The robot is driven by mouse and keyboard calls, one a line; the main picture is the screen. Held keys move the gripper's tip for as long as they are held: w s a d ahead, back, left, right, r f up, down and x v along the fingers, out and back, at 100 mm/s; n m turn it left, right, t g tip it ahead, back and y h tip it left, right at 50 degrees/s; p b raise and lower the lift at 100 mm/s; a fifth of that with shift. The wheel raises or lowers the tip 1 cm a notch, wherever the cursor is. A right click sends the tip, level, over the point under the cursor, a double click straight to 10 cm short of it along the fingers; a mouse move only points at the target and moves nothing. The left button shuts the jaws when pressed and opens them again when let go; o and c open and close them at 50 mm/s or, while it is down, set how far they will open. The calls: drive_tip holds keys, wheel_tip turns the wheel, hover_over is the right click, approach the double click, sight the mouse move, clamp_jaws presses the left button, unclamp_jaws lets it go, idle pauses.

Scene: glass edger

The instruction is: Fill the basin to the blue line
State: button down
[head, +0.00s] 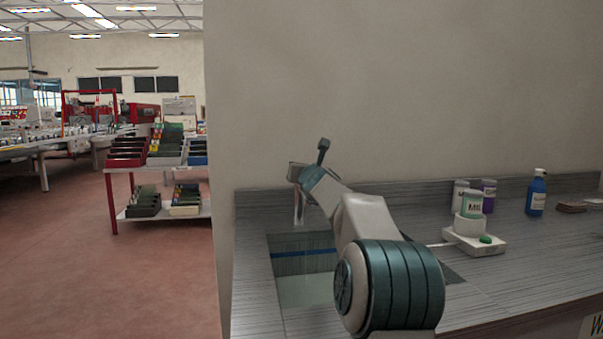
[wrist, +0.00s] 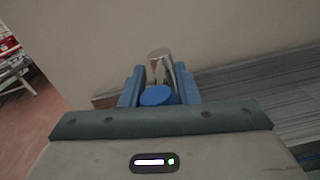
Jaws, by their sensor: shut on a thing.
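The basin (head: 290,242) is sunk into the counter, partly hidden by my arm. A blue line (head: 290,254) crosses its far inner wall. A pale greenish area (head: 304,292) lies below the line; it looks like water, but I cannot tell the level exactly. The metal tap (wrist: 159,56) stands behind the basin. A pale vertical streak (head: 298,208) hangs below it; I cannot tell whether it is spout or running water. My gripper (wrist: 160,88) is at the tap, shut on its blue-topped handle (wrist: 156,95), which sits between the fingers.
To the right on the counter (head: 540,245) are a white device with a green button (head: 485,239), several labelled jars (head: 488,195) and a blue bottle (head: 536,193). A wall rises close behind the tap. Open floor (head: 160,285) and a red-framed rack (head: 113,200) are at left.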

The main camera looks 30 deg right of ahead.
drive_tip(key=c, duration=1.1)
unclamp_jaws()
drive_tip(key=shift+d, duration=0.1)
drive_tip(key=shift+c, duration=0.2)
drive_tip(key=b+v, duration=0.1)
drive_tip(key=v, duration=1.2)
drive_tip(key=shift+s, duration=0.35)
